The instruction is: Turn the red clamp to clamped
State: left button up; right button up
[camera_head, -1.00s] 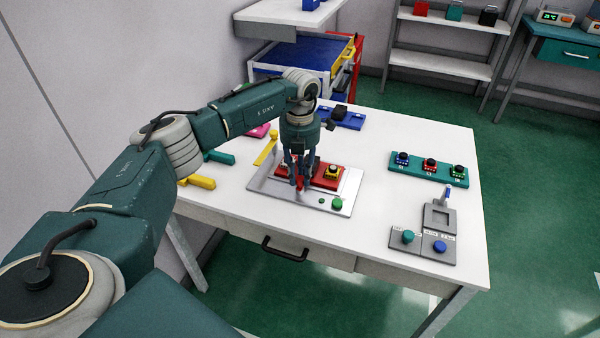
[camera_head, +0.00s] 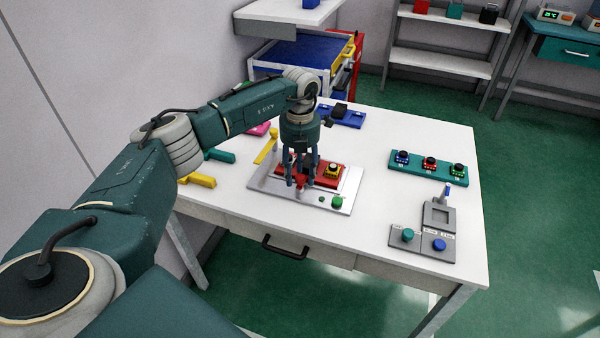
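The red clamp (camera_head: 301,182) sits at the left part of a red block (camera_head: 322,181) on a light grey plate (camera_head: 262,184) on the white table. My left gripper (camera_head: 301,185) points straight down over the clamp, with its dark fingers on either side of it. The fingers cover much of the clamp, so its turned position and any contact are hard to make out. A yellow-and-black knob (camera_head: 333,171) stands on the right part of the red block. My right gripper is not in view.
A green button (camera_head: 337,202) is at the plate's front right. A teal strip with knobs (camera_head: 429,165) and a grey fixture (camera_head: 424,245) stand to the right. Yellow (camera_head: 198,180) and teal (camera_head: 219,156) handles lie left.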

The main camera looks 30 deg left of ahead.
aim_at(300, 176)
pick_arm(q)
notch_tip(300, 176, up, 12)
dwell(0.6)
dwell(0.4)
